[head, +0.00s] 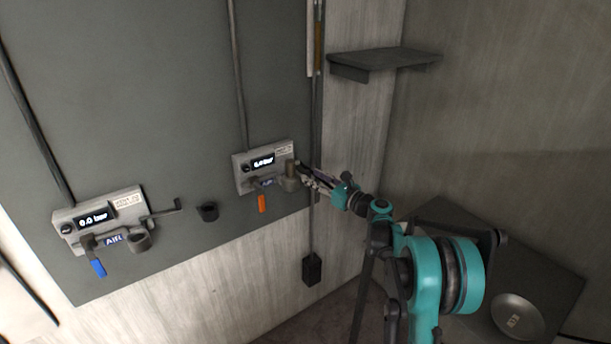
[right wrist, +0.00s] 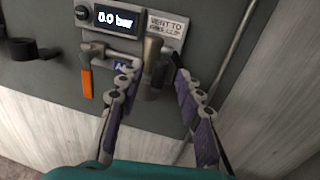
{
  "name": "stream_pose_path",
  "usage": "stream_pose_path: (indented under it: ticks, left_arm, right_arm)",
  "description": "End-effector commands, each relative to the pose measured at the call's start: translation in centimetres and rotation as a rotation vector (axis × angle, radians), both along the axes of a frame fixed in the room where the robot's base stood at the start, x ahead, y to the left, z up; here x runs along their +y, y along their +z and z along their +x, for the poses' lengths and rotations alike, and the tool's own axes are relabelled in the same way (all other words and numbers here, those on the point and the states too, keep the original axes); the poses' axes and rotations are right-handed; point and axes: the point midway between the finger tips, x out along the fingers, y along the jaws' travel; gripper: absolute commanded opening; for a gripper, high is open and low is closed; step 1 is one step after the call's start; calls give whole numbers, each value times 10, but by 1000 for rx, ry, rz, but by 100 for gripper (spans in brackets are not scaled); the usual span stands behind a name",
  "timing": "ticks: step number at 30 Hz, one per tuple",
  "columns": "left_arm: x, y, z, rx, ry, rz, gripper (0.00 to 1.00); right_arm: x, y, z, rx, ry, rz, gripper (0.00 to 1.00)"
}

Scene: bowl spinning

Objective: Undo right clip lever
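The right panel unit (head: 242,178) is a grey plate on the dark wall board with a display that reads 0.0 bar in the right wrist view (right wrist: 174,20). A tan cylindrical fitting (right wrist: 152,50) sticks out at its right side. A dark lever-like piece (right wrist: 161,72) sits beside the fitting; I take it for the right clip lever, partly hard to make out. My right gripper (head: 308,175) is at this fitting. In the right wrist view its two fingers (right wrist: 156,80) are spread, one on each side of the fitting and lever. I cannot tell whether they touch. My left gripper is out of view.
An orange valve handle (right wrist: 86,83) hangs down left of the fitting. A similar left unit (head: 70,219) has a blue handle (head: 97,267). A black cup-like holder (head: 208,211) lies between the units. A shelf (head: 385,58) juts out above right. A cable runs close beside my right gripper.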

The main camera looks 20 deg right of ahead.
Motion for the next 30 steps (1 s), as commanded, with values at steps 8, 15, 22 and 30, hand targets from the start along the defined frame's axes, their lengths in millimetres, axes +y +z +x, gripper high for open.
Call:
stream_pose_path:
  ticks: [8, 15, 22, 30]
  left_arm:
    - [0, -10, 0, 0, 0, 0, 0]
    - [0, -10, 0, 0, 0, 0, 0]
    - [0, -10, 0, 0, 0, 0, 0]
    - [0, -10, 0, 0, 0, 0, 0]
  right_arm:
    - [18, -1, 30, 0, 1, -2, 36]
    - [19, 0, 33, -1, 0, -3, 36]
    - [19, 0, 33, -1, 0, -3, 0]
    - [19, 0, 33, -1, 0, -3, 0]
